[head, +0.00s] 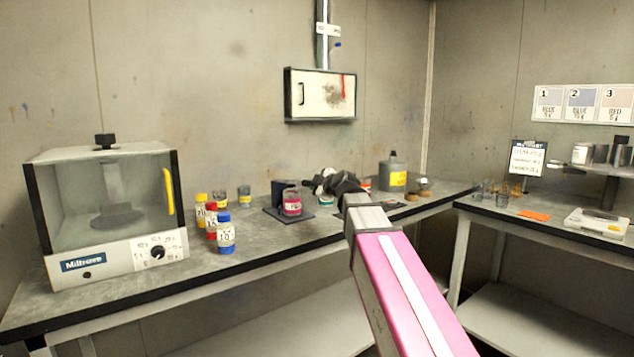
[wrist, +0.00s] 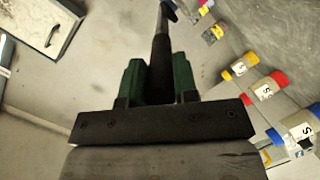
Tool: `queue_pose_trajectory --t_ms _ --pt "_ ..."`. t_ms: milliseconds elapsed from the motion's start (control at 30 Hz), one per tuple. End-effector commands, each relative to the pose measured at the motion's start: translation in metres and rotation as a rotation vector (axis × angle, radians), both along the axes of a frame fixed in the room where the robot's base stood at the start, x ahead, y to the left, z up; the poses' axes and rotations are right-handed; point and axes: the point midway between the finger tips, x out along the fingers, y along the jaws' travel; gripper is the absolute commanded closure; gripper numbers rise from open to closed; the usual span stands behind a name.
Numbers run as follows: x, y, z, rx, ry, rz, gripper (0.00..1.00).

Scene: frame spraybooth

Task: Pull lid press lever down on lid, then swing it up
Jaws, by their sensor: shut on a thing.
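My gripper (wrist: 158,78) has green fingers in the wrist view, shut on a dark bar, the lid press lever (wrist: 161,48). The lever runs up the picture from between the fingers to a bluish-grey end. In the head view my gripper (head: 335,182) is a dark shape beyond my pink arm, above the bench beside the dark press stand (head: 282,188). A jar with pink contents (head: 292,203) stands at the press. My gripper and wrist hide the lever in the head view, and I cannot make out the lid.
Yellow, red and blue-capped bottles (head: 226,235) stand left of the press, with a glass-fronted Miltrave cabinet (head: 105,210) farther left. A wall box (head: 320,94) hangs above. The front of the bench (head: 250,262) is mostly clear.

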Motion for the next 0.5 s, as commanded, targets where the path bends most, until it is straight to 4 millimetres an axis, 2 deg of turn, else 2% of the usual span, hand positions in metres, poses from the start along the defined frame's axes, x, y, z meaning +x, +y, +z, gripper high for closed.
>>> queue_pose_trajectory --t_ms 433,467,500 --pt "0.0003 0.0001 -0.0012 0.002 -0.006 0.001 1.0" --pt "0.0003 0.0001 -0.0012 0.002 -0.006 0.001 0.66" --pt "0.0004 0.0001 -0.0011 0.003 -0.006 0.001 0.53"
